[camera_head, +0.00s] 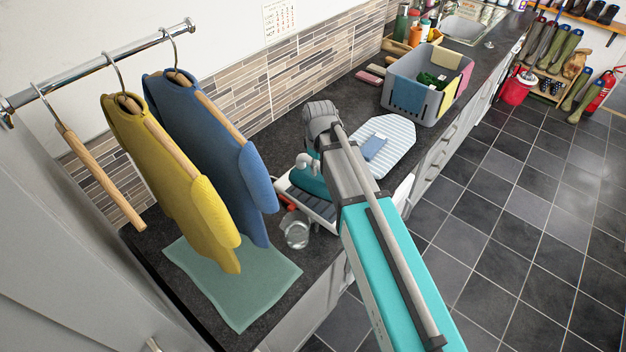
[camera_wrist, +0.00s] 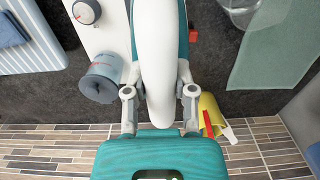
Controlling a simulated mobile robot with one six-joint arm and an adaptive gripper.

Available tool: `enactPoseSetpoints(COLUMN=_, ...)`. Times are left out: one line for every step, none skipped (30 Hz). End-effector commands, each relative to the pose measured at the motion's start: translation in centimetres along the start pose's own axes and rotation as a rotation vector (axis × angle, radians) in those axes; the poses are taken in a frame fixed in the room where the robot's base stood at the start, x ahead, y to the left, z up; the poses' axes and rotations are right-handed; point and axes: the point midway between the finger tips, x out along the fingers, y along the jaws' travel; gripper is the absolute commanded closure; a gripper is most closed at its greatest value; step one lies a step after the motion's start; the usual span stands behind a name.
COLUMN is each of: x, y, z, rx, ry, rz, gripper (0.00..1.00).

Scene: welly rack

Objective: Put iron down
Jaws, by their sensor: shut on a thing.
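The teal iron with a white handle (camera_wrist: 158,60) fills the middle of the wrist view. My gripper (camera_wrist: 159,92) is shut on the handle, with one finger on each side. In the head view the iron (camera_head: 306,182) shows partly behind my arm, over or on a white station (camera_head: 318,206) on the counter. The station (camera_wrist: 104,38) has a dial and a bluish round tank (camera_wrist: 101,78) in the wrist view. I cannot tell whether the iron touches it. In the head view my fingertips are hidden.
A striped ironing pad (camera_head: 398,135) bears a folded blue cloth (camera_head: 375,147). A glass jug (camera_head: 296,232) stands close by the station. A green mat (camera_head: 232,290) lies below hanging yellow (camera_head: 170,180) and blue (camera_head: 205,140) sweaters. A grey crate (camera_head: 402,98) stands farther back.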

Motion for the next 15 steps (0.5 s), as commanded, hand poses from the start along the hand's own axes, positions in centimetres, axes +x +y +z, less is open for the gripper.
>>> enactPoseSetpoints(x=0.9, y=0.2, z=-0.5, rx=0.000, ry=0.000, rz=0.000, gripper=1.00)
enactPoseSetpoints(x=1.1, y=0.3, z=-0.7, rx=0.000, ry=0.000, rz=0.000, gripper=1.00)
enactPoseSetpoints(x=1.4, y=0.4, z=-0.9, rx=0.000, ry=0.000, rz=0.000, gripper=1.00)
enactPoseSetpoints(x=1.6, y=0.4, z=-1.1, rx=0.000, ry=0.000, rz=0.000, gripper=1.00)
enactPoseSetpoints(x=1.7, y=0.5, z=-1.2, rx=0.000, ry=0.000, rz=0.000, gripper=1.00)
enactPoseSetpoints(x=1.9, y=0.5, z=-1.4, rx=0.000, ry=0.000, rz=0.000, gripper=1.00)
enactPoseSetpoints(x=1.9, y=0.5, z=-1.4, rx=0.001, ry=0.000, rz=0.000, gripper=1.00)
enactPoseSetpoints(x=2.0, y=0.6, z=-1.5, rx=0.001, ry=0.000, rz=0.000, gripper=1.00)
enactPoseSetpoints(x=2.1, y=0.6, z=-1.6, rx=0.001, ry=0.000, rz=0.000, gripper=1.00)
enactPoseSetpoints(x=2.1, y=0.6, z=-1.6, rx=0.001, ry=0.000, rz=0.000, gripper=1.00)
enactPoseSetpoints(x=2.1, y=0.6, z=-1.6, rx=0.001, ry=0.000, rz=0.000, gripper=1.00)
enactPoseSetpoints(x=2.1, y=0.6, z=-1.6, rx=0.001, ry=0.000, rz=0.000, gripper=1.00)
enactPoseSetpoints(x=2.1, y=0.6, z=-1.6, rx=0.001, ry=0.000, rz=0.000, gripper=1.00)
enactPoseSetpoints(x=2.1, y=0.6, z=-1.6, rx=0.001, ry=0.000, rz=0.000, gripper=1.00)
enactPoseSetpoints(x=2.0, y=0.6, z=-1.6, rx=0.001, ry=0.000, rz=0.000, gripper=1.00)
